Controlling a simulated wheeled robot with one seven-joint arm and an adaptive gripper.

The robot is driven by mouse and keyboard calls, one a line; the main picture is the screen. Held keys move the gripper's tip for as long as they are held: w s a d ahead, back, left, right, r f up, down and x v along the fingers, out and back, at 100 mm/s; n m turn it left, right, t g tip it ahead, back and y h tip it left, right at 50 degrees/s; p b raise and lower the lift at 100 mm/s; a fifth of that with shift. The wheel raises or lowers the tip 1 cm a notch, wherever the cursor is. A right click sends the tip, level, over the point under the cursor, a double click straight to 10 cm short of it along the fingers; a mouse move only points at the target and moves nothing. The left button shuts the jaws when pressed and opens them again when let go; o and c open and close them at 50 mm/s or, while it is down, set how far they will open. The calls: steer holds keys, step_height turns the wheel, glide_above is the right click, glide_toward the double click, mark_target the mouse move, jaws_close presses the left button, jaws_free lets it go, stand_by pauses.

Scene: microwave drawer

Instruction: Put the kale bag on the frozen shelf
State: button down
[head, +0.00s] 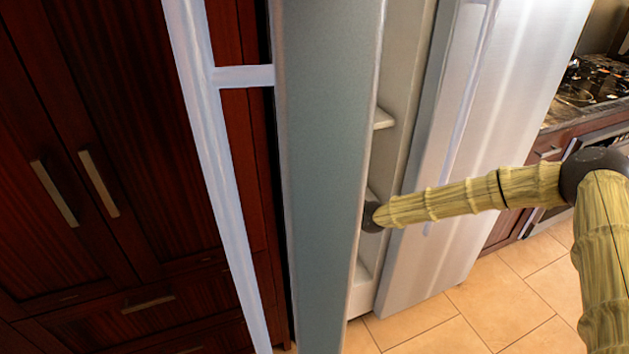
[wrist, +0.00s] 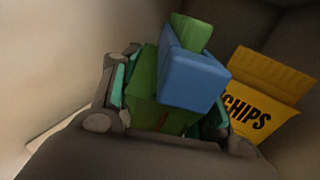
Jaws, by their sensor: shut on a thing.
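In the wrist view my gripper (wrist: 166,103) is shut on a green block-like item, which I take to be the kale bag (wrist: 145,78). A blue piece (wrist: 192,82) with a green top (wrist: 190,32) stands against or just beyond it; I cannot tell if it is part of the bag. In the head view my arm reaches into the open left compartment of the fridge, with its end at a pale shelf (head: 383,118) area. The gripper and bag are hidden there behind the open door (head: 325,170). I cannot tell which shelf is the frozen one.
A yellow chips package (wrist: 262,95) is just right of the gripper inside the compartment. Pale walls are close on the left. The right fridge door (head: 500,130) is shut beside my arm. Dark wooden cabinets (head: 90,180) stand on the left. Tiled floor (head: 490,310) is clear.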

steer(key=shift+f, duration=0.3)
steer(key=c, duration=0.7)
jaws_free()
steer(key=shift+f, duration=0.1)
steer(key=shift+d, duration=0.15)
